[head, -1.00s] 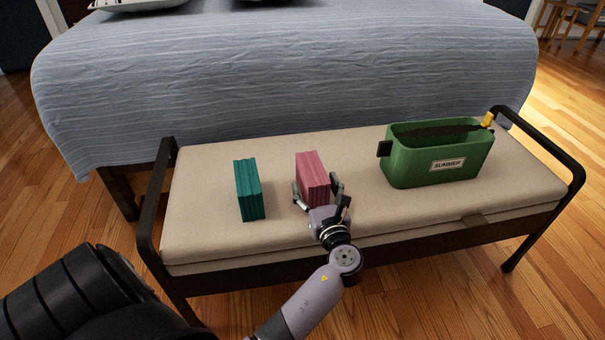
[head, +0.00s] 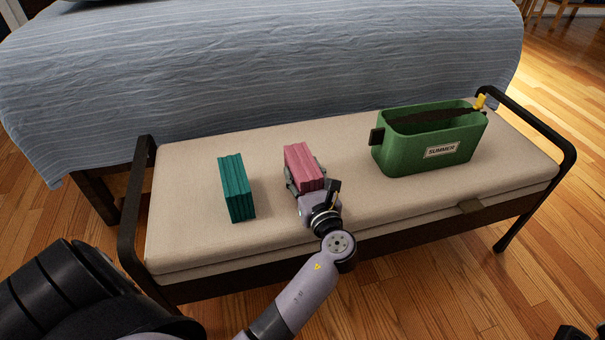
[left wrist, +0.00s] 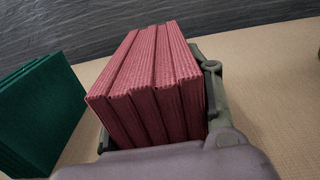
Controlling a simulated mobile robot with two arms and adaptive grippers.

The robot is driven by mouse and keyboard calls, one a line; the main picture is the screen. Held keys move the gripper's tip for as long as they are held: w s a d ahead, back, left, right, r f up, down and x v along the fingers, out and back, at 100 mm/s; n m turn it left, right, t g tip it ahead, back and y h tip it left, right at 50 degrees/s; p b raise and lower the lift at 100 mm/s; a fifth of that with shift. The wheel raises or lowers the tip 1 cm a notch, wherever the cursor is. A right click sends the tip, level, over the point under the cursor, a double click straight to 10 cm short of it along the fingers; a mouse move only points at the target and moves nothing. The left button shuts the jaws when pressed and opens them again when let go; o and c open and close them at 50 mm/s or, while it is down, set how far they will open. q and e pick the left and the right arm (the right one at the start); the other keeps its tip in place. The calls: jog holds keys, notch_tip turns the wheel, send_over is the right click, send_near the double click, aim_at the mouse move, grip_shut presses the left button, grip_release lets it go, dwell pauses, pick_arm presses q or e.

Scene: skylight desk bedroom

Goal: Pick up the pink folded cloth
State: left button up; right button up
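The pink folded cloth (head: 304,167) stands on the beige bench cushion, left of its middle. In the left wrist view the pink cloth (left wrist: 150,85) fills the space between the fingers, its folds running away from the camera. My left gripper (head: 306,178) has one finger on each side of the cloth and looks shut on it. The right finger lies against the cloth in the left wrist view; the left finger is mostly hidden. Whether the cloth's underside touches the cushion is hidden. At the bottom right corner, dark parts that may be my right gripper (head: 584,332) barely show.
A teal folded cloth (head: 236,188) stands just left of the pink one. A green bin (head: 425,152) labelled "SUMMER" stands to the right on the bench. Black rails (head: 132,215) close both bench ends. A bed (head: 250,75) stands behind. The cushion (head: 190,245) is clear elsewhere.

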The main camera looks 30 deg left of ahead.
pick_arm(q)
jog(key=c, duration=0.6)
jog(key=shift+c, duration=0.2)
jog(key=shift+r, duration=0.1)
